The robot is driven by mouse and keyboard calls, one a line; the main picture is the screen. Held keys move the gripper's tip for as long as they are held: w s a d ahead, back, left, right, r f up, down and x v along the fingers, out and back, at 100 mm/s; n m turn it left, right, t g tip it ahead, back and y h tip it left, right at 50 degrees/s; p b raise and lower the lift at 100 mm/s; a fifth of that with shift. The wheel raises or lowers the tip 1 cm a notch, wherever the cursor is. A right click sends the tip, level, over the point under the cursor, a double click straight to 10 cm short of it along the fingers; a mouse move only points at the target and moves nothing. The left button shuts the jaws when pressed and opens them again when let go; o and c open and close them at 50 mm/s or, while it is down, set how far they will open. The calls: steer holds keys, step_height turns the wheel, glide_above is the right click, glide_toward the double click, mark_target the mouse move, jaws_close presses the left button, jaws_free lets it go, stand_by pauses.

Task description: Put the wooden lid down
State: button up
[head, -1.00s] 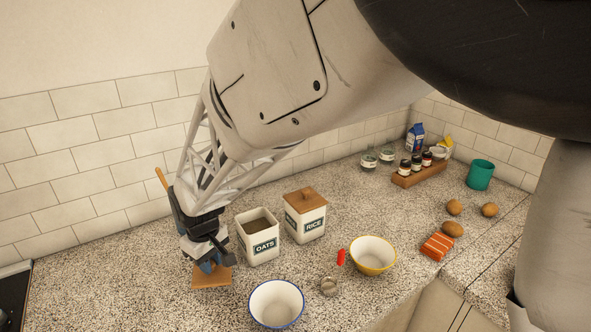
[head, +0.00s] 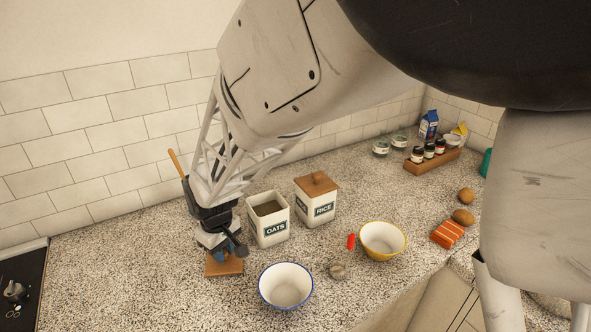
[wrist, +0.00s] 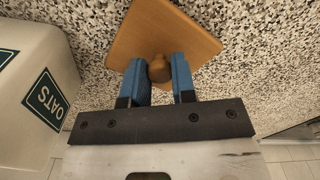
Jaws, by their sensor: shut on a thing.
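The square wooden lid (head: 224,266) is at the counter left of the oats canister, and it also shows in the wrist view (wrist: 178,28). My gripper (wrist: 160,72) has its blue fingers on either side of the lid's round knob (wrist: 160,68), shut on it. In the head view my gripper (head: 222,255) is right above the lid. The lid looks flat and at or very near the counter; I cannot tell whether it touches. The oats canister (head: 268,220) is open at the top, and its side shows in the wrist view (wrist: 40,95).
The rice canister (head: 316,200) wears its own wooden lid. A blue-rimmed bowl (head: 286,287), a measuring cup (head: 338,271) and a yellow bowl (head: 382,240) stand to the right. A stove edge (head: 22,285) is at far left. The counter (head: 120,265) between stove and lid is clear.

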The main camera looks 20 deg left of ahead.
steer(key=o, duration=0.9)
steer(key=shift+f, duration=0.1)
steer(key=shift+r, duration=2.15)
steer(key=shift+w, duration=0.1)
